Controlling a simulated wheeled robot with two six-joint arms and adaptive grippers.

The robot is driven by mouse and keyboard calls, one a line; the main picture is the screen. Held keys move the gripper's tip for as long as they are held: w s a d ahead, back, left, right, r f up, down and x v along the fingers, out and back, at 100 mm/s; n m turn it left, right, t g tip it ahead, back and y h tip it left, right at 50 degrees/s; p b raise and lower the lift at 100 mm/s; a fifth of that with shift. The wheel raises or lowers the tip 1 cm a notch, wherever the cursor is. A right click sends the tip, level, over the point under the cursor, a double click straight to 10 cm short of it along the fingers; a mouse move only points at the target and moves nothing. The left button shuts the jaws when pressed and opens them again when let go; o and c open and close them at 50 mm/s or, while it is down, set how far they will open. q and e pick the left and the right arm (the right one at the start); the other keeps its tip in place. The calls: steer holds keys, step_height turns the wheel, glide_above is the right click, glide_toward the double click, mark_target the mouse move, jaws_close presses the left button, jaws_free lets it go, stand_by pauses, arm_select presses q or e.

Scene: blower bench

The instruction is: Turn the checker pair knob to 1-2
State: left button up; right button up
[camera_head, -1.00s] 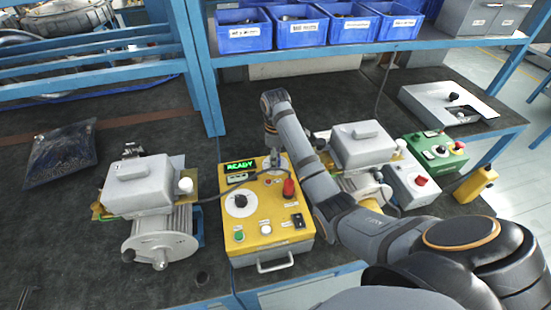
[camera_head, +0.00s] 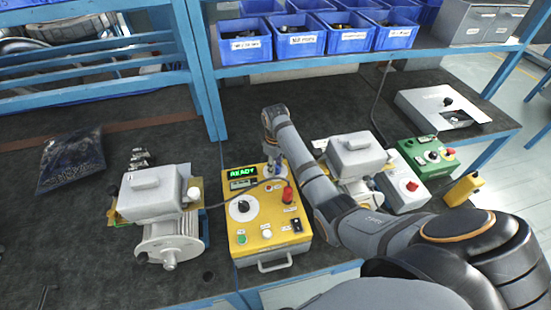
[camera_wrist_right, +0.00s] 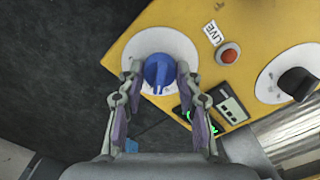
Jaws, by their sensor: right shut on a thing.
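The yellow checker box (camera_head: 266,247) stands on the dark bench, with a green READY display (camera_head: 241,172). A black knob on a white dial (camera_head: 242,207) sits on its left side. It also shows at the right of the wrist view (camera_wrist_right: 294,84). My right gripper (camera_head: 271,158) comes down on the box's far right corner. In the wrist view its fingers (camera_wrist_right: 159,80) are closed on either side of a blue knob (camera_wrist_right: 158,70) on a round white dial (camera_wrist_right: 178,46). The knob's pointer setting is too small to read. My left gripper is not in view.
A grey motor unit (camera_head: 160,190) stands left of the checker, and another (camera_head: 357,160) stands right, partly behind my right arm. Blue bins (camera_head: 244,42) fill the shelf behind. A dark bag (camera_head: 72,161) lies left.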

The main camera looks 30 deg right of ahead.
steer(key=m+p, duration=0.2)
steer(key=shift+r+m+p, duration=0.15)
steer(key=shift+m+p, duration=0.55)
steer(key=shift+m, duration=0.1)
steer(key=o, duration=1.1)
steer(key=shift+o, duration=0.2)
step_height(320, 180, up, 12)
steer(key=shift+f, duration=0.25)
